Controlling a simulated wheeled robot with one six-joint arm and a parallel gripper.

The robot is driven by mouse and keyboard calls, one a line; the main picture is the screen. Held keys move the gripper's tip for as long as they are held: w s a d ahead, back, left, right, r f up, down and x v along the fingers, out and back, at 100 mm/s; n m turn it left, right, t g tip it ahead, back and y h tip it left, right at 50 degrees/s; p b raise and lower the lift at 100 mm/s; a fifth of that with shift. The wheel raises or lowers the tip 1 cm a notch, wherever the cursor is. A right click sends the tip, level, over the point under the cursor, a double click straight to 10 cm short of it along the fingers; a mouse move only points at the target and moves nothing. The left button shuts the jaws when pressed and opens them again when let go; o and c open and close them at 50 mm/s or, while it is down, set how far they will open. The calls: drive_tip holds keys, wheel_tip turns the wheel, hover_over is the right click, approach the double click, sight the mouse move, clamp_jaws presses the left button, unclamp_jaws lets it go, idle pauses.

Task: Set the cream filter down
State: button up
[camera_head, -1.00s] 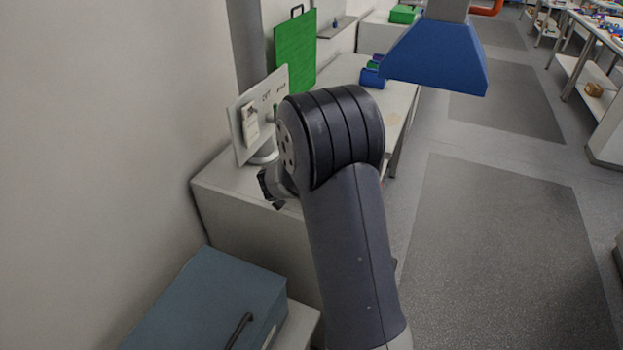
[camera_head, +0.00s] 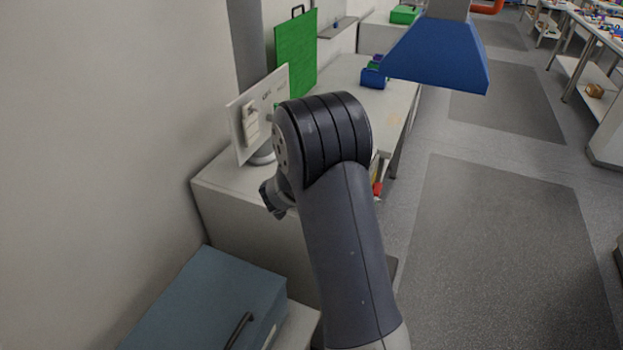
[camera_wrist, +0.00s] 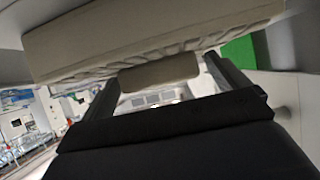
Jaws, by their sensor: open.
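The cream filter (camera_wrist: 150,38) fills the top of the wrist view, a wide pale block with a pleated edge. Its short cream grip (camera_wrist: 160,72) sits between the two fingers of my gripper (camera_wrist: 161,73). I cannot tell what the filter rests on. In the head view my arm hides the filter, and only a dark part of my wrist shows left of the arm.
A white panel on a stand (camera_head: 244,130) stands on the pale bench (camera_head: 216,180) by the wall. Behind it are a green board (camera_head: 296,55) and blue bins (camera_head: 373,77). A blue-grey case (camera_head: 205,300) lies in front. A blue hood (camera_head: 438,55) hangs above.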

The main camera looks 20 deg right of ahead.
drive_tip(key=shift+r, duration=0.3)
drive_tip(key=v, duration=1.2)
drive_tip(key=shift+o, duration=0.7)
drive_tip(key=shift+f, duration=0.15)
drive_tip(key=shift+s+f, duration=0.1)
drive_tip(key=shift+s, duration=0.05)
